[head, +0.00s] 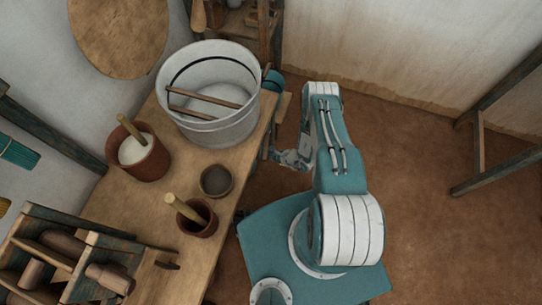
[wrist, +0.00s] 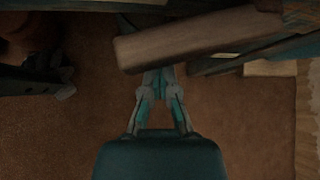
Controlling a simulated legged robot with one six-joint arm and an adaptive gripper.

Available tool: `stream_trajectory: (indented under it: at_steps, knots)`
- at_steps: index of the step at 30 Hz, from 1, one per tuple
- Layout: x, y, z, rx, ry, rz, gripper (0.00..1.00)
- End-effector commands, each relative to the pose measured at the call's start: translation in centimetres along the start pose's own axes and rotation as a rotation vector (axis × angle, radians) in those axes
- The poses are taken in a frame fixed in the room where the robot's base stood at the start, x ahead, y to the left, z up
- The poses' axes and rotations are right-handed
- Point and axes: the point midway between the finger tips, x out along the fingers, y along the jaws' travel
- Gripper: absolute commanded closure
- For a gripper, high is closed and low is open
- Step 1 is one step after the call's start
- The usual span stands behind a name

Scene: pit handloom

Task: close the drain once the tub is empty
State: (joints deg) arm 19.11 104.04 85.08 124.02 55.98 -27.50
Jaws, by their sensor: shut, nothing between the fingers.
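The pale tub (head: 215,130) stands on the wooden bench, with two wooden sticks lying across its inside. A pale surface shows low in it; I cannot tell whether that is liquid or the bare bottom. I cannot make out the drain for certain. A wooden bar (head: 282,107) sticks out past the bench edge beside the tub, and a wooden piece (wrist: 195,38) crosses the top of the wrist view. My gripper (head: 279,157) is beside the bench edge, right of and below the tub. In the wrist view its shut, empty fingers (wrist: 158,76) point at that piece; contact is unclear.
A teal vessel (head: 273,80) shows behind the tub's right side. Clay pots (head: 150,165) (head: 205,222), a small bowl (head: 216,181) and a wooden rack (head: 100,255) stand on the bench (head: 130,210). The brown floor (head: 420,150) to the right is open up to a wooden frame (head: 480,145).

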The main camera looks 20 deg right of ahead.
Motion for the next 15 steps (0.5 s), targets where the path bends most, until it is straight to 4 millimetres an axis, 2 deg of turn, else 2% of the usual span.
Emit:
stream_trajectory:
  at_steps: [4,15]
  knots:
    - [-0.44,-0.09,0.55,0.056,-0.001,0.048,1.0]
    - [-0.91,-0.08,1.13,0.053,-0.001,0.044,1.0]
